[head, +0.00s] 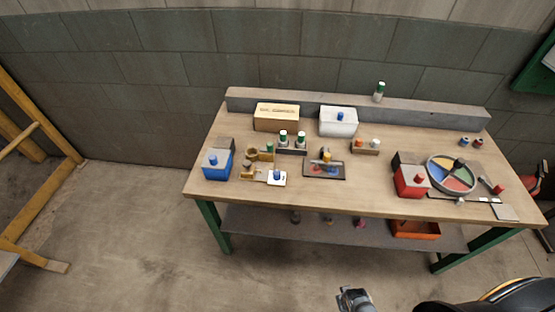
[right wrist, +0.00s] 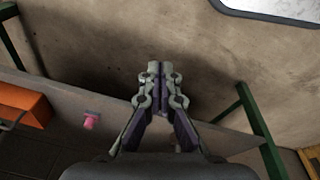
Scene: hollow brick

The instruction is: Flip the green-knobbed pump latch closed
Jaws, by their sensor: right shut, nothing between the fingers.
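A small brass-yellow fixture (head: 260,155) stands on the left part of the workbench. A tiny green spot, perhaps a knob, shows at its upper right; at this size I cannot tell the latch's position. My right gripper (head: 352,296) is low in front of the bench, well apart from the fixture. In the right wrist view my right gripper (right wrist: 160,72) has its fingers together with nothing between them. My left gripper is not in view.
The wooden workbench (head: 300,202) also bears a blue box (head: 217,165), a white box (head: 338,122), green-capped bottles (head: 283,138), a red box (head: 411,180) and a coloured disc (head: 451,174). An orange bin (head: 415,230) is on the lower shelf. Open floor lies in front.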

